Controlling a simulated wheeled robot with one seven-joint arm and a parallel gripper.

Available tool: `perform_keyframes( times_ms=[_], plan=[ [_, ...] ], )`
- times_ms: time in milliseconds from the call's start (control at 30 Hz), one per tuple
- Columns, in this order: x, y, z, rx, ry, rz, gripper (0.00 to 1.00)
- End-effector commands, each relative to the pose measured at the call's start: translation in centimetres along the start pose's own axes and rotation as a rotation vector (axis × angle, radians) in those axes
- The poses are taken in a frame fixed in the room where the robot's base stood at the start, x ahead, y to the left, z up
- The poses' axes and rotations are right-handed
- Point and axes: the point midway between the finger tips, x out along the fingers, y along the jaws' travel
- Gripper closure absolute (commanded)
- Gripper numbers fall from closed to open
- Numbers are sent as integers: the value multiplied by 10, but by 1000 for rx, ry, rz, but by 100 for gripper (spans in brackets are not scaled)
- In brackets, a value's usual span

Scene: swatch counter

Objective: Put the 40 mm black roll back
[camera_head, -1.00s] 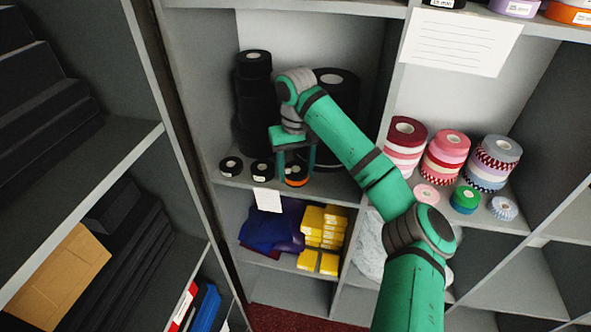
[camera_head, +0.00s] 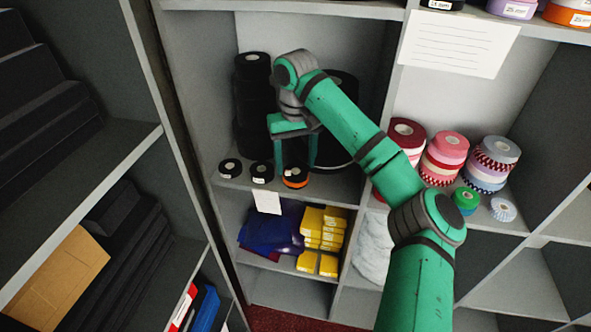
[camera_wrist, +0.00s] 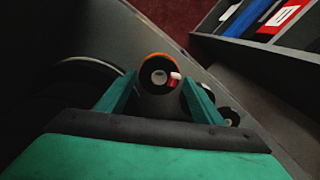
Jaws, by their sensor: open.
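Small black-topped rolls stand along the front of the shelf in the head view: one at left (camera_head: 230,168), one in the middle (camera_head: 262,172), and one at right with an orange band at its lower edge (camera_head: 295,176). I cannot read their sizes, so I cannot tell which is the 40 mm one. My gripper (camera_head: 296,163) is open and empty, pointing down just above the right roll. In the wrist view this orange-edged roll (camera_wrist: 160,74) shows between the open fingers, with its pale core and a red-and-white mark. Whether the fingers touch it is unclear.
A tall stack of black rolls (camera_head: 253,95) stands behind at left; large black rolls (camera_head: 340,90) are partly hidden by my arm. A divider separates pink and red rolls (camera_head: 404,135) at right. A blank-looking tag (camera_head: 267,201) hangs on the shelf edge.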

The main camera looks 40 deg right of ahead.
Motion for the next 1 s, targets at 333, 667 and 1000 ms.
perform_keyframes(
  times_ms=[333, 667, 1000],
  plan=[
    [-35, 0, 0, 1, 0, 1, 39],
    [-36, 0, 0, 1, 0, 0, 39],
    [-32, -8, -2, 0, 20, -17, 39]
  ],
)
